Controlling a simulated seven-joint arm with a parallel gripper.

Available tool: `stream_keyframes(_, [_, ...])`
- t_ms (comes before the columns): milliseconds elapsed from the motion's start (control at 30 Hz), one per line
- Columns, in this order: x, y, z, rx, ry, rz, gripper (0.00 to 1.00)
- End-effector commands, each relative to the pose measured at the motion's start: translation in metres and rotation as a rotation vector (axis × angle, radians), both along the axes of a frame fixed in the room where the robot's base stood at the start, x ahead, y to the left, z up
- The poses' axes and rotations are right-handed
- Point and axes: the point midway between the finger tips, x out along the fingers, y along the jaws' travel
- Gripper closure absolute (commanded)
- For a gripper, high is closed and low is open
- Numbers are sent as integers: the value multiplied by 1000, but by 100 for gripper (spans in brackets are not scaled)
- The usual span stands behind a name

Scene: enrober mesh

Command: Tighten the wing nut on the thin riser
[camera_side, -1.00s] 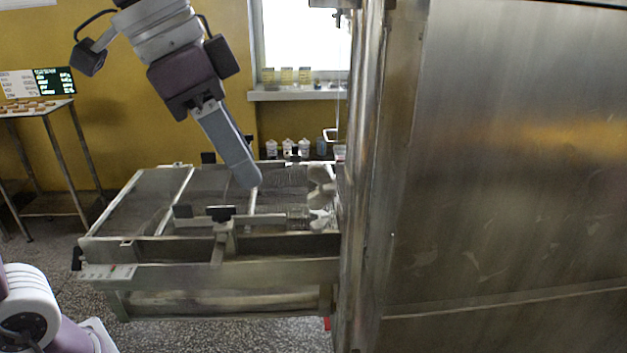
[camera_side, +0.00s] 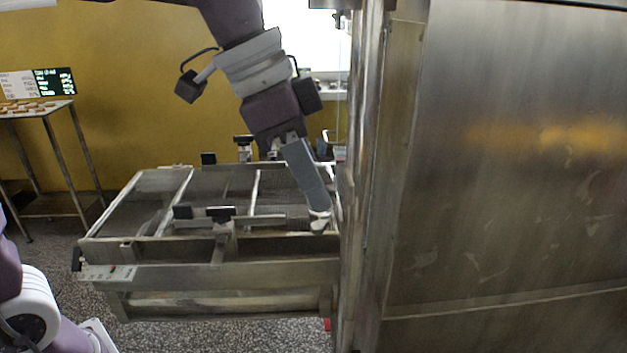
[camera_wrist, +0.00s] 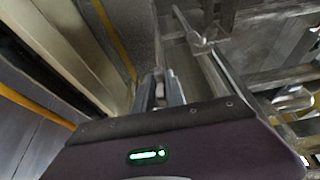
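A pale wing nut (camera_side: 320,224) shows at the right end of the front rail of the metal frame, close to the steel cabinet. My gripper (camera_side: 320,208) points down with its fingertips at this wing nut, overlapping its top in the side view. In the wrist view, my gripper's fingers (camera_wrist: 160,78) stand close together with a narrow pale strip between them. I cannot tell whether they grip anything. A winged metal piece (camera_wrist: 198,42) sits beyond the fingers on a rail, and another pale winged shape (camera_wrist: 295,99) is at the right. Which riser is the thin one is unclear.
The steel cabinet (camera_side: 500,180) and its upright post (camera_side: 362,170) stand just right of my gripper. The left part of the frame is open. A side table (camera_side: 35,107) stands far left.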

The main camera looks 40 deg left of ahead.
Motion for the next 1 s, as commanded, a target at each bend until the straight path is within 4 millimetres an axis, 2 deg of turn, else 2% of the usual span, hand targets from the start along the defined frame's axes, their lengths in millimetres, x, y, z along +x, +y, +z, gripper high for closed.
stream_keyframes(67, [0, 0, 0, 0, 0, 0, 100])
stream_keyframes(467, [-1, 0, 1, 27, -29, -2, 100])
stream_keyframes(1000, [-3, -5, 1, 327, -336, -8, 100])
